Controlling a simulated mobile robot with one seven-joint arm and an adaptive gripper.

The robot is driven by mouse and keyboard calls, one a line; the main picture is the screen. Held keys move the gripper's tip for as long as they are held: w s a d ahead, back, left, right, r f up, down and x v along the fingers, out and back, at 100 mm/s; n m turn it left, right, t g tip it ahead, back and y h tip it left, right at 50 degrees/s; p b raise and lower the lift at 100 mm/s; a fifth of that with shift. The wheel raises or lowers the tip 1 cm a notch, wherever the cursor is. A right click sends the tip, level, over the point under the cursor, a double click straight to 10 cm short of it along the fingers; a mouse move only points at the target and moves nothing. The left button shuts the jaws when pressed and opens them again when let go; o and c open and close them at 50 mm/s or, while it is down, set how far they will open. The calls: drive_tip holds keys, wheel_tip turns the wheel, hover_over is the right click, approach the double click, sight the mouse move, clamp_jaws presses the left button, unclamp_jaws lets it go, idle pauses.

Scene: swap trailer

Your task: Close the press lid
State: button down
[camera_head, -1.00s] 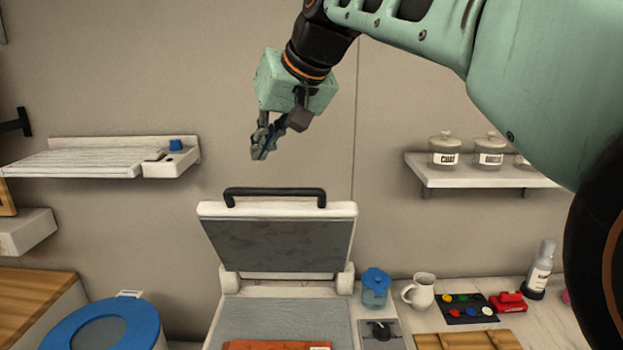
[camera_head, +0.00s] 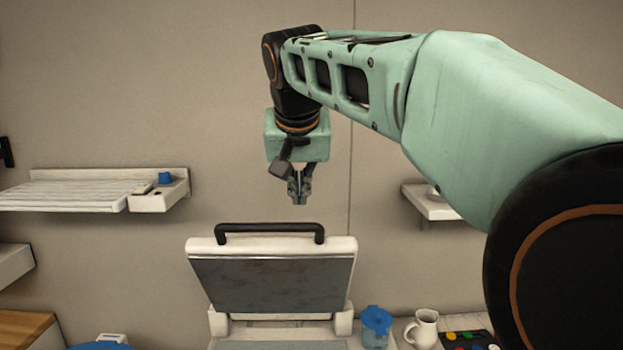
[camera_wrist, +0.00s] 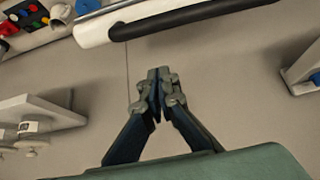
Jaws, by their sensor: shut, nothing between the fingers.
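The press lid (camera_head: 272,284) stands raised and open above its white base (camera_head: 280,330) in the head view. A black bar handle (camera_head: 270,228) runs along the lid's upper edge. The handle also shows at the top of the wrist view (camera_wrist: 190,18), beside the lid's white edge (camera_wrist: 95,32). My gripper (camera_head: 299,201) points down, above and apart from the right part of the handle. Its fingertips (camera_wrist: 158,75) are together, with nothing between them. Most of the press base is cut off by the bottom of the head view.
A wall shelf (camera_head: 75,195) with a blue item is on the left. Another shelf (camera_head: 430,205) is on the right, partly behind my arm. A blue-lidded jar (camera_head: 376,325) and a white mug (camera_head: 423,328) stand right of the press. The wall is close behind the lid.

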sight(299, 225)
drive_tip(key=shift+x, duration=1.1)
drive_tip(key=shift+s+f, duration=0.2)
drive_tip(key=shift+s, duration=0.15)
drive_tip(key=s, duration=0.3)
drive_tip(key=shift+d+f, duration=0.1)
drive_tip(key=shift+f, duration=0.1)
drive_tip(key=shift+s+f, duration=0.1)
drive_tip(key=shift+f, duration=0.05)
drive_tip(key=shift+f+b, duration=0.15)
drive_tip(key=shift+b, duration=0.15)
